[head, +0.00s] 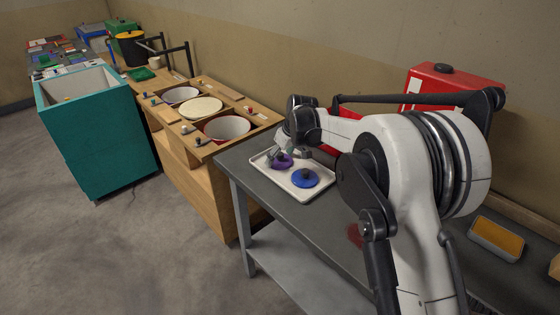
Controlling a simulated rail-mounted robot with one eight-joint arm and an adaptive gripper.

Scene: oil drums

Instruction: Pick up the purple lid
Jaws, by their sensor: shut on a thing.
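The purple lid (282,161) is at the upper left part of a white tray (306,195) on the dark grey table. My gripper (281,153) reaches down to the lid from above and is shut on it. The gripper hides part of the lid, and I cannot tell whether the lid is lifted off the tray. A blue lid (305,178) with a dark knob lies in the same tray, to the lower right of the purple one.
A wooden counter (185,120) with round pots stands to the left, beside a teal bin (95,135). A red container (450,82) stands against the wall behind my arm. A small tray with orange contents (497,238) lies at the right. The floor at left is clear.

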